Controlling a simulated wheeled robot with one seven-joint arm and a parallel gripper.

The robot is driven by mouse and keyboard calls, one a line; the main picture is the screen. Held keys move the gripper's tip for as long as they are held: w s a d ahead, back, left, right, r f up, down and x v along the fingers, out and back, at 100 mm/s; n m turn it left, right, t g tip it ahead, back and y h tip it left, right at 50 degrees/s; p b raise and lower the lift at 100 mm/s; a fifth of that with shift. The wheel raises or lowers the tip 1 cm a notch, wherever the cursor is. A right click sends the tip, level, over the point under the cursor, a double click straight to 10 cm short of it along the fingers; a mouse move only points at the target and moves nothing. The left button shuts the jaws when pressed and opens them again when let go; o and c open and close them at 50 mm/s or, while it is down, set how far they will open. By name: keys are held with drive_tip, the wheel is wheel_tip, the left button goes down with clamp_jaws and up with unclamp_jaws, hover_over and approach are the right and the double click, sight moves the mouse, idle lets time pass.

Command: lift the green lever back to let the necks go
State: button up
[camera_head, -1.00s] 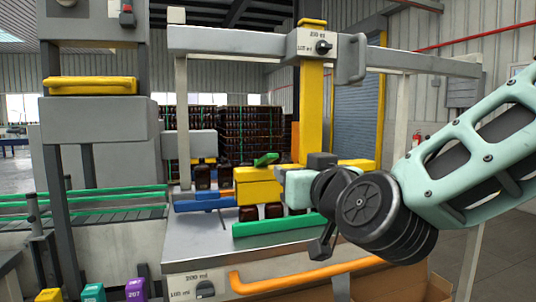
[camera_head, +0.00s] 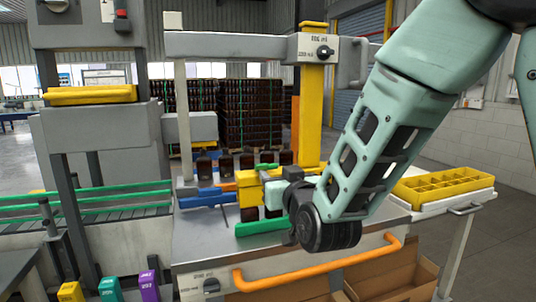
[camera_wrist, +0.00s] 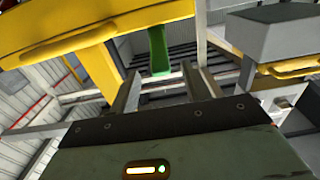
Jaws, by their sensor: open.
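The green lever (camera_wrist: 158,50) stands out in the wrist view, hanging from under a yellow part, between and just beyond my fingertips. In the head view a small green bit of the lever (camera_head: 267,167) shows above the yellow neck clamp (camera_head: 246,181). Amber bottles (camera_head: 250,214) stand under the clamp, partly hidden by my gripper. My gripper (camera_wrist: 160,76) is open and empty, one finger on each side of the lever's line. I cannot tell whether either finger touches it.
A green rail (camera_head: 262,227) runs along the machine's front, above an orange handle bar (camera_head: 315,263). A yellow post (camera_head: 311,110) rises behind my gripper. More amber bottles (camera_head: 204,167) stand behind the clamp. A yellow divided tray (camera_head: 443,184) lies on the right.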

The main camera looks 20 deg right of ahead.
drive_tip(key=w+p, duration=0.1)
drive_tip(key=w, duration=0.7)
drive_tip(key=shift+p, duration=0.3)
drive_tip(key=shift+s, duration=0.1)
drive_tip(key=shift+c, duration=0.4)
clamp_jaws()
